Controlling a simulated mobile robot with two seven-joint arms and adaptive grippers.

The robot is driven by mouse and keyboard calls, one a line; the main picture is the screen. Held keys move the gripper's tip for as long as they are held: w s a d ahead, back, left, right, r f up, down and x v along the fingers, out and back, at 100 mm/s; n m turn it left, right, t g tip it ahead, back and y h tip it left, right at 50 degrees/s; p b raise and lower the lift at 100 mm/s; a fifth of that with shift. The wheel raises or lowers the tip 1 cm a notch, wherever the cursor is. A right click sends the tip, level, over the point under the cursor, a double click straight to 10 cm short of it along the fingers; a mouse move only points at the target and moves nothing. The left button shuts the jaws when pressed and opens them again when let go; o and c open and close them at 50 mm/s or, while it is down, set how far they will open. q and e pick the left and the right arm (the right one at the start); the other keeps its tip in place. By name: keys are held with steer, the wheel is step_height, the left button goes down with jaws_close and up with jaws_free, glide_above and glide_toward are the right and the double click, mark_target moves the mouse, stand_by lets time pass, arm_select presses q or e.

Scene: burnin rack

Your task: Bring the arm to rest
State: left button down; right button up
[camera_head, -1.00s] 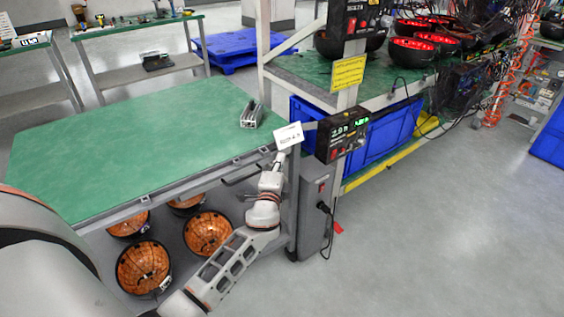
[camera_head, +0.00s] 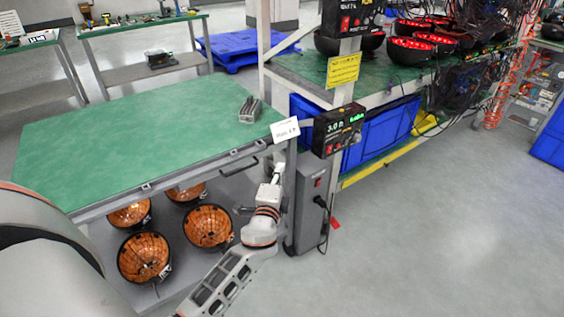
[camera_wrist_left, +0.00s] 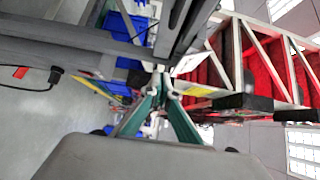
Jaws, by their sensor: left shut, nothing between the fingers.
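My left arm comes in from the lower left in the head view and bends upward beside the right end of the green-topped cart. My left gripper (camera_head: 280,157) is at its far end, low beside the cart's corner post and below the white label card. It is small there and its fingers are hard to make out. In the left wrist view the gripper (camera_wrist_left: 164,82) shows its two green-sided fingers meeting at the tips, shut with nothing between them. My right gripper is in neither current view.
The green cart top (camera_head: 130,140) carries a small grey metal part (camera_head: 250,110). Several orange-lit bowls (camera_head: 208,226) sit on its lower shelf. A grey box (camera_head: 312,210) with a cable and a rack with blue crates (camera_head: 385,135) stand close right. Floor (camera_head: 440,230) further right is clear.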

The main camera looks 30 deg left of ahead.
arm_select(q)
steer(key=shift+v, duration=2.25)
arm_select(e)
steer(key=shift+a+f, duration=0.15)
steer(key=shift+a, duration=0.05)
